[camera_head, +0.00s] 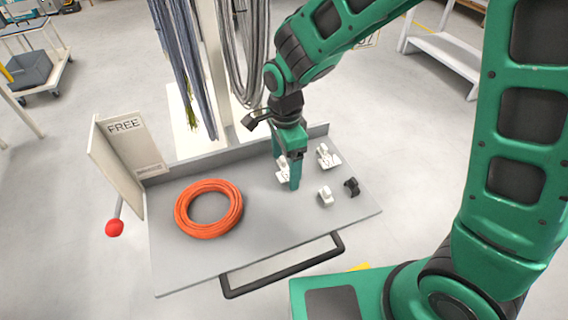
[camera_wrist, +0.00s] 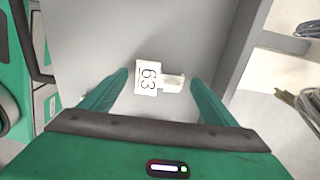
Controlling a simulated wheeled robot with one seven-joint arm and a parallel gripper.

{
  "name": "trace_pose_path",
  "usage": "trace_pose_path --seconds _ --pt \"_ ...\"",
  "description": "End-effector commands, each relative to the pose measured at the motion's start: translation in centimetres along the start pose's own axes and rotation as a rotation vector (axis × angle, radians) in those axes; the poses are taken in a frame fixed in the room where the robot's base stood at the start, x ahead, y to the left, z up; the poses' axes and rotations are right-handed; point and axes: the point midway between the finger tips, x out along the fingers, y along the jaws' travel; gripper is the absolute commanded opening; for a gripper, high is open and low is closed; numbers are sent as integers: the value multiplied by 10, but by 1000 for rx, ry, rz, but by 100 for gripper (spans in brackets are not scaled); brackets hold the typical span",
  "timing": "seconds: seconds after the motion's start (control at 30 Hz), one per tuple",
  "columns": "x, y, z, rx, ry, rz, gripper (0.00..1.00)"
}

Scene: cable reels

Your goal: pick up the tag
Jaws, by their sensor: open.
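The white tag (camera_wrist: 149,77) bears the number 63 and lies on the grey shelf, with a small white clip part at its side. It shows between my two green fingers in the wrist view. My gripper (camera_wrist: 158,85) is open, with one finger on each side of the tag and apart from it in that view. In the head view my gripper (camera_head: 285,172) points down over the shelf, and a white tag (camera_head: 281,172) is partly hidden by the fingers. I cannot tell the exact height of the fingertips above the shelf.
The grey shelf (camera_head: 260,235) also holds an orange cable coil (camera_head: 209,208), other white tags (camera_head: 327,157) (camera_head: 325,196) and a black clip (camera_head: 351,187). A panel marked FREE (camera_head: 120,160) stands at the left. Grey cables (camera_head: 245,50) hang behind. The shelf's front middle is clear.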

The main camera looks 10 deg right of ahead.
Motion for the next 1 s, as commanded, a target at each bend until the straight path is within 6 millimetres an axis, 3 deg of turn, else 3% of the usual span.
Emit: trace_pose_path --seconds 0.2,0.37,0.4,0.77,1.0 --pt "0 0 0 0 0 -1 81" --pt "0 0 0 0 0 -1 43" --pt "0 0 0 0 0 -1 39" --pt "-3 -1 0 1 0 -2 39" --pt "-25 -2 -1 2 -1 -6 39"
